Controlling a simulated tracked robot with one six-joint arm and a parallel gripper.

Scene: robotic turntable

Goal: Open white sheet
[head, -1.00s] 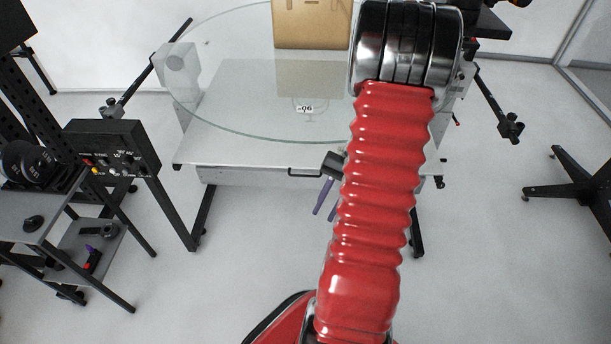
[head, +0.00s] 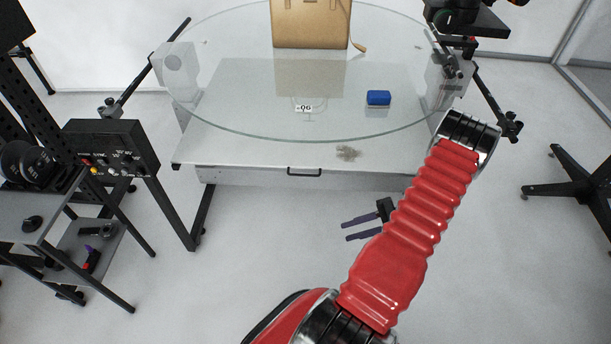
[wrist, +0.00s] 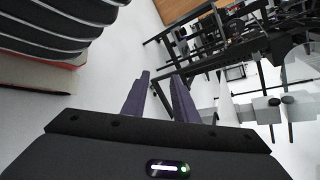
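A white sheet-metal front (head: 250,176) with a black handle (head: 304,173) runs along the front of the frame under the glass turntable in the head view. It looks closed, flush with the frame. My gripper (head: 345,231) is in front of it, below and to the right of the handle, apart from it. Its two purple fingers point left, are spread and hold nothing. In the wrist view my gripper (wrist: 160,76) also shows its fingers apart over pale floor. I cannot make out the handle in the wrist view.
A round glass turntable (head: 240,115) bears a tan bag (head: 310,25) and a blue block (head: 378,97). A black control box (head: 115,148) and a grey cart (head: 50,205) stand at left. A black stand (head: 575,185) is at right. Floor in front is clear.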

